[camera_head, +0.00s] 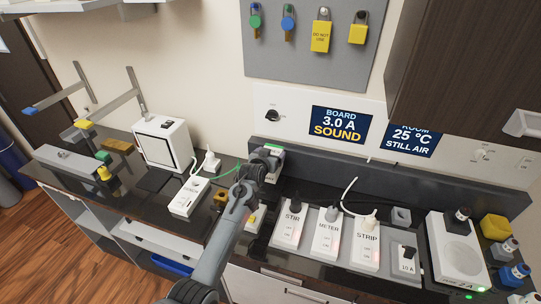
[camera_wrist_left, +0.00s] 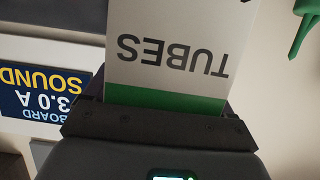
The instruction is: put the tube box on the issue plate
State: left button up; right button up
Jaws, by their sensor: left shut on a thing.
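The tube box (camera_wrist_left: 168,50) is white with a green band and the word TUBES, upside down in the left wrist view. My left gripper (camera_head: 268,160) is shut on its green-banded end. In the head view only a small white and green part of the box (camera_head: 273,149) shows above the gripper, near the back of the counter. My arm hides the counter below. I cannot tell for certain which surface is the issue plate. A dark flat pad (camera_head: 154,180) lies on the counter to the left, with nothing on it. My right gripper is not in view.
Several white switch boxes, such as the one marked METER (camera_head: 326,235), stand right of my arm. A white unit (camera_head: 164,146) and another switch box (camera_head: 188,199) stand to the left. A white device (camera_head: 457,250) is at the right. A low back panel (camera_head: 420,185) borders the counter.

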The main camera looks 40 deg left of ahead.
pick_arm(q)
jog(key=shift+r+p, duration=0.2)
jog(key=shift+p, duration=0.25)
jog(key=shift+f+b, duration=1.55)
jog(key=shift+f, duration=1.2)
jog(key=shift+f+b, duration=0.5)
jog(key=shift+f, duration=0.8)
jog(key=shift+f, duration=0.35)
jog(key=o, duration=1.1)
jog(key=shift+c, duration=0.2)
jog(key=shift+s, duration=0.1)
jog(key=p+v, duration=0.1)
jog(key=v, duration=0.9)
jog(key=shift+s+r, duration=0.15)
jog(key=shift+s, duration=0.15)
